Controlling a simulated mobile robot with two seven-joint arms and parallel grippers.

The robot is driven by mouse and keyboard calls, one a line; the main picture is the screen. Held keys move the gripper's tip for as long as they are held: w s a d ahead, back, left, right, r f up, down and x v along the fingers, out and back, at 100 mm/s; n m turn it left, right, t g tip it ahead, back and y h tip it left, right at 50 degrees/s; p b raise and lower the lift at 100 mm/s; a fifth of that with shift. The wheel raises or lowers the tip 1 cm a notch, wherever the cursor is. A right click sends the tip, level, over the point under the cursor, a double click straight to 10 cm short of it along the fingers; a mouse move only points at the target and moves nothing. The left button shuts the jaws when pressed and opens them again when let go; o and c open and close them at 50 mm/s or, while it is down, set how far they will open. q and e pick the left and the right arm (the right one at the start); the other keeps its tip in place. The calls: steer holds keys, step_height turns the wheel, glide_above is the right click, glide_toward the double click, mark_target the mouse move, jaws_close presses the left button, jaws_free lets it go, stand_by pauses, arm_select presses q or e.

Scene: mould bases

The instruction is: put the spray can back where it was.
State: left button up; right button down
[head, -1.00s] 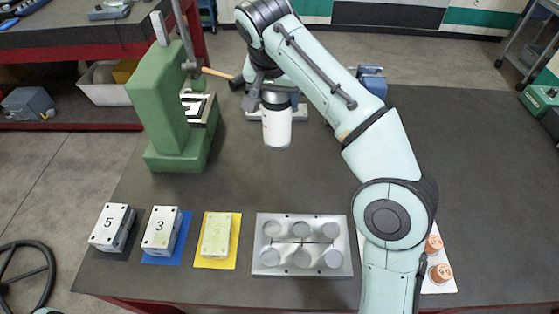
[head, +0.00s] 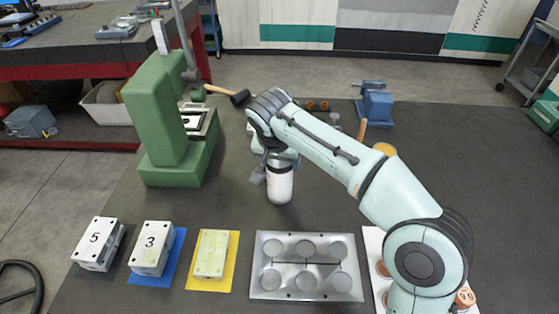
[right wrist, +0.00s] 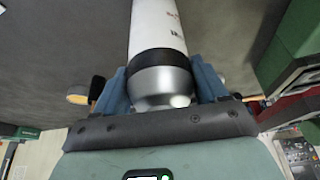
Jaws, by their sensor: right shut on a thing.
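The spray can (head: 280,186) is white and shows upright below my right gripper (head: 280,160) in the head view, left of the table's middle. In the right wrist view the can (right wrist: 157,28) lies between the two blue fingers of the right gripper (right wrist: 162,82), with its dark band and silver shoulder at the jaws. The right gripper is shut on it. I cannot tell whether the can's base touches the table. My left gripper is not in view.
A green press (head: 165,125) stands left of the can, with a mallet (head: 225,94) behind. In front are a metal plate (head: 307,291) with round discs and several blocks, one on a yellow mat (head: 235,250). A blue vise (head: 376,105) stands at the back. Dark table between is clear.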

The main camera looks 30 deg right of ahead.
steer(key=shift+c, duration=0.2)
jaws_free()
steer(key=shift+f, duration=0.1)
steer(key=p+v, duration=0.3)
steer(key=v, duration=0.9)
steer(key=shift+r, duration=0.25)
steer(key=shift+w, duration=0.1)
